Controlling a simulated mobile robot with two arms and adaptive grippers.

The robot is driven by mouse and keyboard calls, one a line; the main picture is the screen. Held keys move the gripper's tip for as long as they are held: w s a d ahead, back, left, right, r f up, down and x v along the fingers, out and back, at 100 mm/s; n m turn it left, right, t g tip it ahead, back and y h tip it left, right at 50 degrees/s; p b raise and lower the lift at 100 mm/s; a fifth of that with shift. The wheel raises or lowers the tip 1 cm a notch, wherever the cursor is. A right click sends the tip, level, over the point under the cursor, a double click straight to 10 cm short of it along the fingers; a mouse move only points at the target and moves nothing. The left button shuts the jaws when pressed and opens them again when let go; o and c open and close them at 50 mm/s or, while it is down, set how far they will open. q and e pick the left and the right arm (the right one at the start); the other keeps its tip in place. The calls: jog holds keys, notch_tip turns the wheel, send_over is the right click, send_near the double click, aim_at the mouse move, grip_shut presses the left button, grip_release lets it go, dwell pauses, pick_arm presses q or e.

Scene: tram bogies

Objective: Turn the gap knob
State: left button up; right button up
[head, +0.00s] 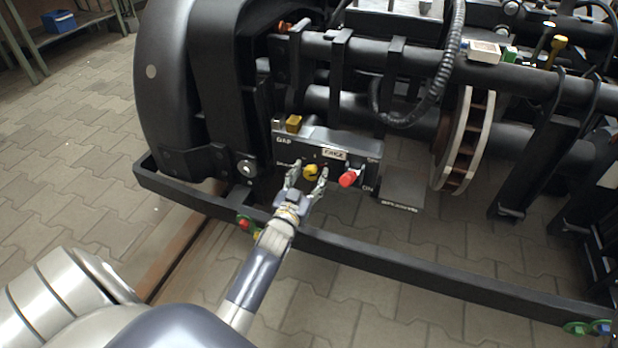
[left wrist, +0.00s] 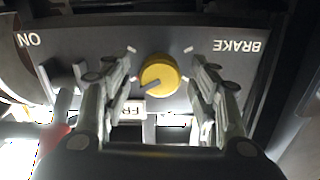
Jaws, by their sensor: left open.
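A dark control panel (head: 340,142) on the bogie carries a round yellow knob (head: 311,171). The lettering GAP is at the panel's upper left. In the left wrist view the yellow knob (left wrist: 159,75) is centred, with a dark pointer line towards the lower left and pale tick marks around it. My left gripper (head: 308,177) is at the panel, open. Its two fingers stand on either side of the knob, with gaps visible in the left wrist view. Whether the fingertips reach past the knob's face is unclear. My right gripper is out of view.
A red knob (head: 348,179) sits on the panel just right of my left gripper. A black frame bar (head: 420,262) runs below and in front of the panel. Paved floor (head: 80,150) is clear at the left.

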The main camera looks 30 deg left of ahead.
pick_arm(q)
jog(key=c, duration=1.1)
jog(key=shift+o, duration=0.2)
jog(key=shift+r, duration=0.1)
